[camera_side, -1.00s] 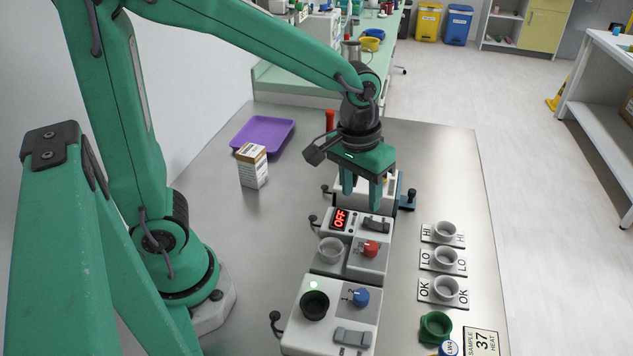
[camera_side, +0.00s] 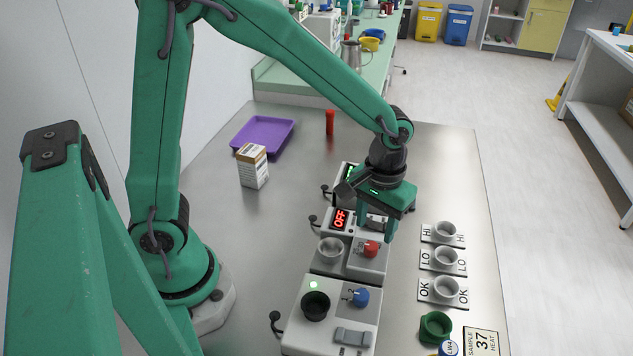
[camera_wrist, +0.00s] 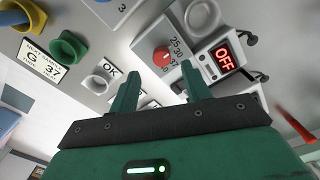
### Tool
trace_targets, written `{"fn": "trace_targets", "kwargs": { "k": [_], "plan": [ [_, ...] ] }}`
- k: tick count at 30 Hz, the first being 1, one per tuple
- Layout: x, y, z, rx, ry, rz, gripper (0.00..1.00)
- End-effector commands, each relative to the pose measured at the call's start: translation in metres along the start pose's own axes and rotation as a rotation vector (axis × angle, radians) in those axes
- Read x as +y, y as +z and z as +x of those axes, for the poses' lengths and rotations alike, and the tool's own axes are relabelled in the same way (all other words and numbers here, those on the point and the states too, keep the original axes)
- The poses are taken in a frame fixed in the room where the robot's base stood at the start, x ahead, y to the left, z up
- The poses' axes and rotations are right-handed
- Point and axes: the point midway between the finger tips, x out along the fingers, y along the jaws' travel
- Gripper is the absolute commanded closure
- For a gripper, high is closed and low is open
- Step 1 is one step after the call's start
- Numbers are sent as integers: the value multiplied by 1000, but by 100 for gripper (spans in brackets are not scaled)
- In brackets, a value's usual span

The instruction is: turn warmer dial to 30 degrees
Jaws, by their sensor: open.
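The warmer is a white box (camera_side: 334,258) with a display (camera_side: 340,219) reading OFF in red. Its red dial (camera_side: 371,249) sits on a grey panel at the box's right. In the wrist view the dial (camera_wrist: 163,57) is beside printed marks 25, 30 and 37; which mark it points at is too small to tell. My gripper (camera_side: 376,232) is open and empty, pointing down above the warmer, just behind the dial in the side view. It partly hides the dark rocker switch (camera_side: 376,223). In the wrist view the dial shows between and beyond the fingertips (camera_wrist: 160,68).
A box with a blue dial (camera_side: 360,297) stands in front, another device partly hidden behind. At right are cups on plates marked HI (camera_side: 445,231), LO (camera_side: 446,258) and OK (camera_side: 445,289), and a green cup (camera_side: 435,327).

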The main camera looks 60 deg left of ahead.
Motion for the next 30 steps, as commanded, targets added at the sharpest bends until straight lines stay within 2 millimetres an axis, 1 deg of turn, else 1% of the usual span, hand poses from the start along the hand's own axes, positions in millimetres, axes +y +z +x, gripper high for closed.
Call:
{"fn": "trace_targets", "kwargs": {
  "k": [6, 12, 18, 26, 29, 30],
  "plan": [
    [-1, 0, 28, -4, -3, 0, 52],
    [-2, 0, 48, -3, -2, 0, 52],
    [-2, 0, 57, -1, -1, 0, 52],
    [-2, 0, 58, 0, 0, 0, 52],
    [-2, 0, 58, -1, 0, 0, 70],
    [-2, 0, 58, 0, 0, 0, 78]
  ]
}}
